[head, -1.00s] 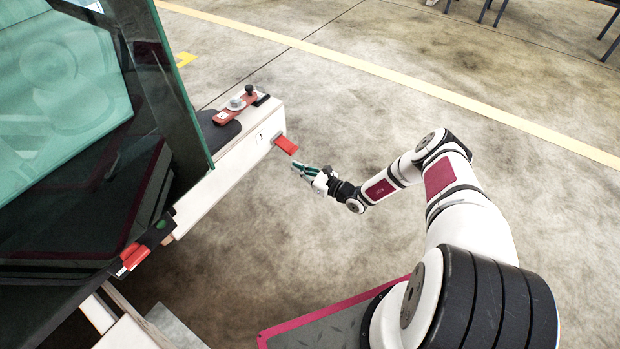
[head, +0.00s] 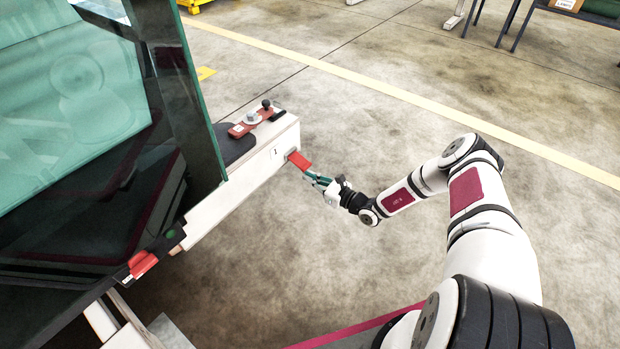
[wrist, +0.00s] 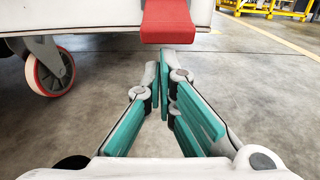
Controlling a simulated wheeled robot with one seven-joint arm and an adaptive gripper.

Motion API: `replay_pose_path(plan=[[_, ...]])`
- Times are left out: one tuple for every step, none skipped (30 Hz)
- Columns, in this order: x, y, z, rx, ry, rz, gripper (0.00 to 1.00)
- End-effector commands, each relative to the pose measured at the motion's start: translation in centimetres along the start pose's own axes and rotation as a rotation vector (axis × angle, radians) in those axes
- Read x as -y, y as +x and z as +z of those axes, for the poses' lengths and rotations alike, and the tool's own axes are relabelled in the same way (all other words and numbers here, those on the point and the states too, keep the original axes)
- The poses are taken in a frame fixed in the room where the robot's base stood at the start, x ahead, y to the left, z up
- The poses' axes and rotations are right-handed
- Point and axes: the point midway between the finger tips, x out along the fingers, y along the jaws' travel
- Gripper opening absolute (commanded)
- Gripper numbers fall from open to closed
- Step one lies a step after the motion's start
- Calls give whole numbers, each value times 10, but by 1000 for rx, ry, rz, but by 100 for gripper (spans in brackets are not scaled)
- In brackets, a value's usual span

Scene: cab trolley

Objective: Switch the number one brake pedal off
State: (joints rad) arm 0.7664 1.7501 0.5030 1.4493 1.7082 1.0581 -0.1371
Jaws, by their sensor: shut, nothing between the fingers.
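The number one brake pedal (head: 301,161) is a red flat lever jutting from the end of the white trolley beam, beside a label marked 1 (head: 275,154). It also shows at the top of the wrist view (wrist: 167,22), above and just beyond my fingertips. My gripper (head: 309,177) is shut and empty, with its green-padded fingers together close to the pedal's outer end. In the wrist view my gripper (wrist: 164,60) points at the space just under the pedal. A small gap shows between the fingertips and the pedal there. I cannot tell its exact tilt.
A caster wheel (wrist: 49,68) stands under the trolley at the left. Another red pedal (head: 143,263) sits at the near corner. A red bracket with knobs (head: 249,122) is on top of the beam. Green glass (head: 199,90) rises left.

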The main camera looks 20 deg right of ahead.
Motion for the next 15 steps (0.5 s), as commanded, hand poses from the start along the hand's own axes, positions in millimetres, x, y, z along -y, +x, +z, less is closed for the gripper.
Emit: replay_pose_path(plan=[[0, 0, 2, -7, -1, 0, 0], [0, 0, 3, -12, -1, 0, 0], [0, 0, 4, -21, -1, 0, 0], [0, -1, 5, -31, 0, 1, 0], [0, -1, 6, -41, 0, 1, 0], [0, -1, 7, -55, 0, 2, 0], [0, -2, 7, -65, 0, 1, 0], [0, -2, 6, -73, 0, 1, 0], [0, -2, 6, -79, 1, 1, 0], [0, -2, 5, -83, 1, 0, 0], [0, -3, 6, -88, 1, 0, 0], [0, -3, 6, -94, 0, 0, 0], [0, -3, 6, -98, 0, 0, 0], [0, -3, 6, -104, 0, 1, 0], [0, -3, 6, -111, 0, 1, 0]])
